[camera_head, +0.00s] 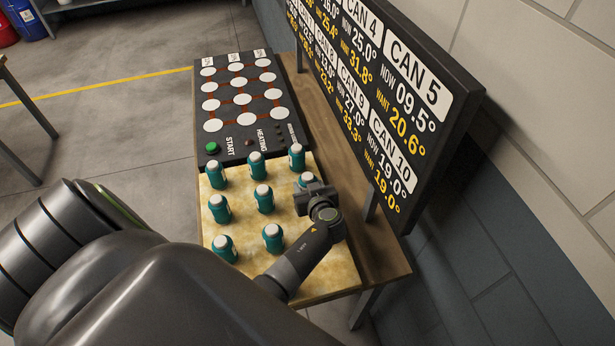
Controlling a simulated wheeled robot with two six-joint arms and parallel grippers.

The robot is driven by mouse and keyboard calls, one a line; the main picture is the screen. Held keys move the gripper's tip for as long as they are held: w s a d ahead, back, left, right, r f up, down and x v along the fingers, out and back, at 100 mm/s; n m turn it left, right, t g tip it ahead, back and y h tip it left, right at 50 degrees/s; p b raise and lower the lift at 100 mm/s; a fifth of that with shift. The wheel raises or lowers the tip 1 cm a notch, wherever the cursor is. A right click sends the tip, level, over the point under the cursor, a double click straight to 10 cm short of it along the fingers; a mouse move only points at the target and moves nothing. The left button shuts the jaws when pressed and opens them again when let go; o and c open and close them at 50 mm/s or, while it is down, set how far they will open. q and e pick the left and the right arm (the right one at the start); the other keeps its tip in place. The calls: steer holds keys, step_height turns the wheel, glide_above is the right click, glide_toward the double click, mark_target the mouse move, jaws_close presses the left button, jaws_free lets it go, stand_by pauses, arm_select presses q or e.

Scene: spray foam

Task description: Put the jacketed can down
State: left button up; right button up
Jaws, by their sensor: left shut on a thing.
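My left gripper (311,192) is over the right side of the tan pad (240,275) and is shut on a teal-jacketed can (305,178). Only the white cap and upper part of this can show past the jaws; its base is hidden, so I cannot tell if it touches the pad. Several similar teal cans with white caps stand upright on the pad, such as one in the middle (264,200) and one at the front (273,238). My right gripper is not in view.
Behind the pad lies a black panel (222,92) with empty white circles and a green start button (212,148). A tall board (437,70) with can temperatures stands along the table's right side. The wooden table edge (385,262) is close to my gripper.

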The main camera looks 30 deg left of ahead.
arm_select(q)
steer(key=shift+f, duration=0.4)
steer(key=shift+f, duration=0.15)
steer(key=o, duration=1.1)
steer(key=shift+c, duration=0.2)
